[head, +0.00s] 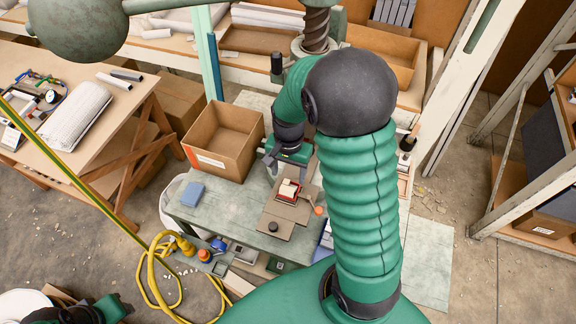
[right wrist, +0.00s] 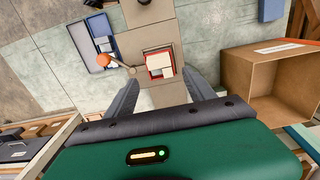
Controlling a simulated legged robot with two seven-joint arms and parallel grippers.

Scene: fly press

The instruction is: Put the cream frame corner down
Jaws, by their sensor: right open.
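The cream frame corner (head: 289,188) appears as a small pale piece in a red holder on the brown board of the workbench. It also shows in the right wrist view (right wrist: 159,64), inside the red-edged holder. My right gripper (head: 287,166) hangs just above and behind it. In the right wrist view my right gripper (right wrist: 160,78) has its two fingers wide apart, with the holder lying between and beyond their tips and nothing gripped. A green and black part of my left arm shows at the lower left of the head view; its jaws cannot be made out.
The grey-green workbench (head: 204,210) carries a blue block (head: 192,194) and a black knob (head: 273,227). An orange ball on a lever (right wrist: 103,60) is left of the holder in the wrist view. An open cardboard box (head: 226,138) stands behind. A yellow hose (head: 150,272) lies at left.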

